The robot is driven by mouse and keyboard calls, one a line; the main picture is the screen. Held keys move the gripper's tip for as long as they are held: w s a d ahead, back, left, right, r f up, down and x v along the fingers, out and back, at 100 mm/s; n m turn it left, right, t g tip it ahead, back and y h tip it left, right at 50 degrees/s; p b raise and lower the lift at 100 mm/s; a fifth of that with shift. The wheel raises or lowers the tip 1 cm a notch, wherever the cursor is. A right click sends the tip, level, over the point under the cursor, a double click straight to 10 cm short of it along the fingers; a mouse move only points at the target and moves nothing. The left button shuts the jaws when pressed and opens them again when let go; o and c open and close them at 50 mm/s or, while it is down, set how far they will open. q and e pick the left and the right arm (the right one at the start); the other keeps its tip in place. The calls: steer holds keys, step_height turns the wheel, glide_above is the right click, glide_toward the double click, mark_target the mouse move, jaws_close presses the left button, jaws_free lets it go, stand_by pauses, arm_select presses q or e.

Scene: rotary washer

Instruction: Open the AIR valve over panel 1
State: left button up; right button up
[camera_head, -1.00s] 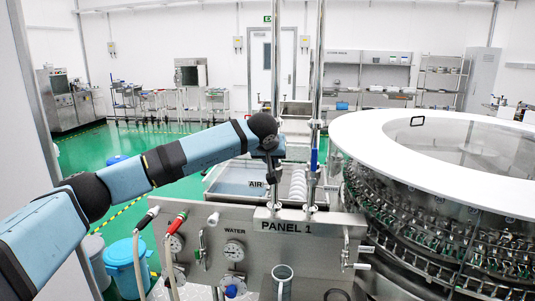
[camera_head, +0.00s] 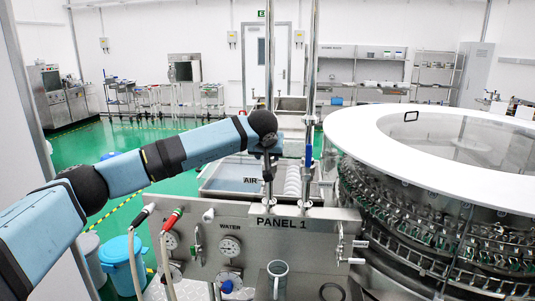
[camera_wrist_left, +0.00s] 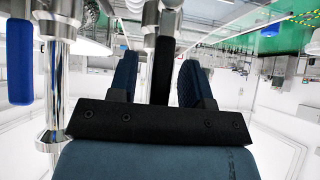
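The AIR label (camera_head: 250,180) is by the left of two upright chrome pipes (camera_head: 268,60) over panel 1 (camera_head: 282,222). My left gripper (camera_head: 268,165) is at this left pipe, just above the label. In the left wrist view, the fingers of my left gripper (camera_wrist_left: 160,80) stand apart on either side of a dark valve handle (camera_wrist_left: 160,72), with narrow gaps showing. The wrist hides most of this handle in the head view. A blue handle (camera_head: 308,158) hangs on the right pipe; a blue handle also shows at the left of the wrist view (camera_wrist_left: 20,72). My right gripper is out of view.
Red and black hose fittings (camera_head: 172,217) and gauges (camera_head: 229,248) are on the panel front, with a metal cup (camera_head: 278,278) below. The large rotary washer (camera_head: 430,200) with its white rim stands close on the right. A shallow basin (camera_head: 230,178) lies behind the panel.

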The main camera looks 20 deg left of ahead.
arm_select(q)
steer(key=b+v, duration=0.2)
steer(key=v, duration=1.2)
steer(key=shift+f, duration=0.1)
